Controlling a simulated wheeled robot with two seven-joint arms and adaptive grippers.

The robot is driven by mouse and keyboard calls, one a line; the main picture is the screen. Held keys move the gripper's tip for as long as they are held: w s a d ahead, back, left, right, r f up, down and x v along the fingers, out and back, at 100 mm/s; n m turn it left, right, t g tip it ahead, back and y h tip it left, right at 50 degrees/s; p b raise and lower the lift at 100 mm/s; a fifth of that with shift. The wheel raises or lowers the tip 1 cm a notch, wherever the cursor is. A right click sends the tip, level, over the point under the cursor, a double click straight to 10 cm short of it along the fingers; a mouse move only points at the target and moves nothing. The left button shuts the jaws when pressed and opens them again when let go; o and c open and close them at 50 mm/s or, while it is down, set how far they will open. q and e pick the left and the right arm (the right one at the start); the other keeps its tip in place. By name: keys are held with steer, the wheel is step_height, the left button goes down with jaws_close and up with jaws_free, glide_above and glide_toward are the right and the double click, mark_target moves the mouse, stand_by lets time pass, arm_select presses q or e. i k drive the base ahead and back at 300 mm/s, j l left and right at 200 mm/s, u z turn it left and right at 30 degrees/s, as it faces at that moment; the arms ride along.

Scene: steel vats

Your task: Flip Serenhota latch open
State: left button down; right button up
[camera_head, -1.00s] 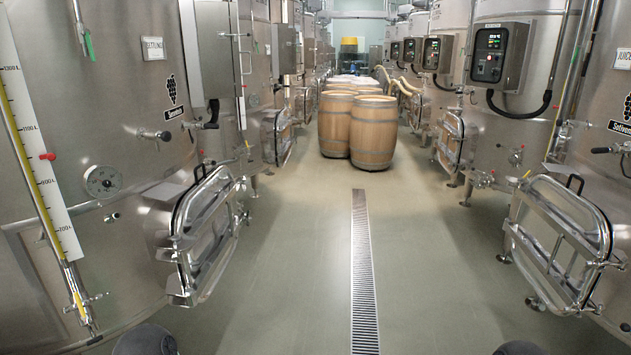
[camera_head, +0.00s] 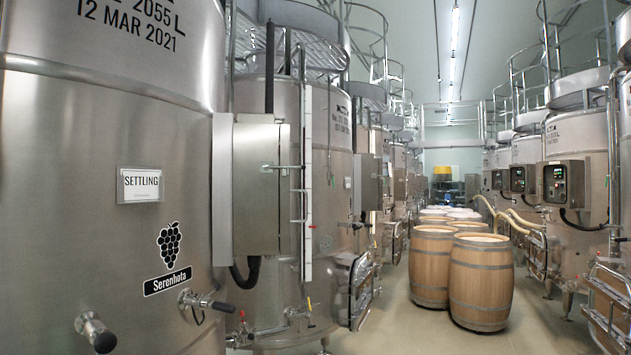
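The Serenhota vat (camera_head: 90,210) is the large steel tank filling the left of the head view. Its Serenhota label (camera_head: 167,281) sits under a black grape emblem (camera_head: 169,246). A small valve with a dark handle (camera_head: 222,307) sticks out below the label, and another dark-ended tap (camera_head: 103,342) is at the bottom edge. The vat's lower hatch door and any latch on it are below the picture now. A grey box (camera_head: 256,190) stands at the vat's right side; I cannot tell whether it belongs to this vat. Neither of my grippers is in view.
Wooden barrels (camera_head: 481,285) stand in the aisle ahead. More steel vats (camera_head: 285,130) line the left, with a hatch door (camera_head: 356,290) jutting into the aisle. Vats with control boxes (camera_head: 563,184) line the right, with another hatch (camera_head: 608,305). Floor (camera_head: 410,335) before the barrels is clear.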

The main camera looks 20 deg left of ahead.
mark_target(266, 167)
steer(key=i, duration=0.95)
steer(key=u, duration=0.05)
